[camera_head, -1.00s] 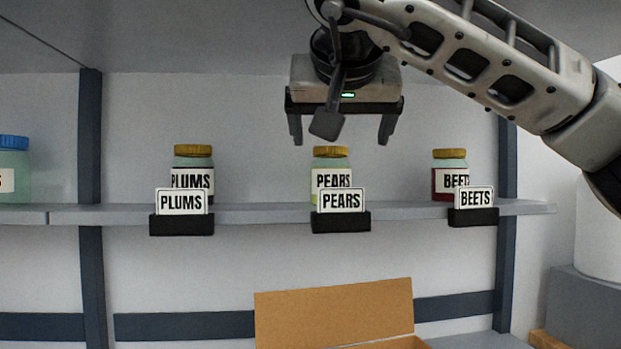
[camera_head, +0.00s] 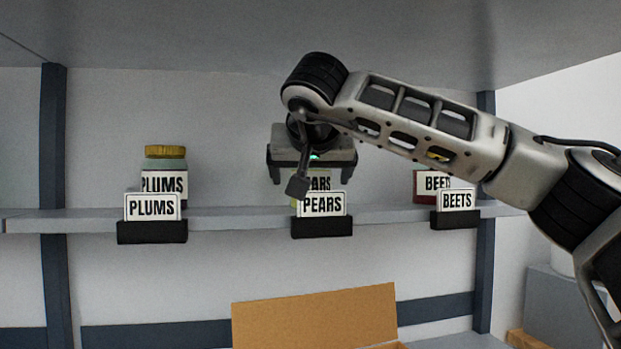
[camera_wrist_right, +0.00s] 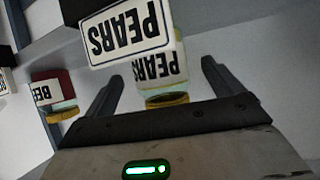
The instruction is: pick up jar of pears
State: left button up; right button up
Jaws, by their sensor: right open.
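The jar of pears stands on the shelf behind its PEARS sign (camera_head: 322,204). In the head view my right gripper hides its lid and upper part, and a strip of its label (camera_head: 319,184) shows. In the right wrist view, which is upside down, the jar's yellow lid (camera_wrist_right: 166,100) and label (camera_wrist_right: 160,66) lie between the two spread fingers. I cannot tell whether either finger touches the jar. My left gripper is not in view.
A plums jar (camera_head: 165,172) stands to the left behind its sign (camera_head: 152,206). A beets jar (camera_head: 428,185) stands to the right, partly hidden by my forearm and its sign (camera_head: 457,200). An open cardboard box (camera_head: 315,318) is below the shelf (camera_head: 390,215).

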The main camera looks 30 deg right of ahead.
jog(key=x, duration=0.4)
jog(key=shift+w+d+f, duration=0.1)
jog(key=shift+w, duration=0.1)
jog(key=c, duration=1.2)
jog(key=shift+c, duration=1.3)
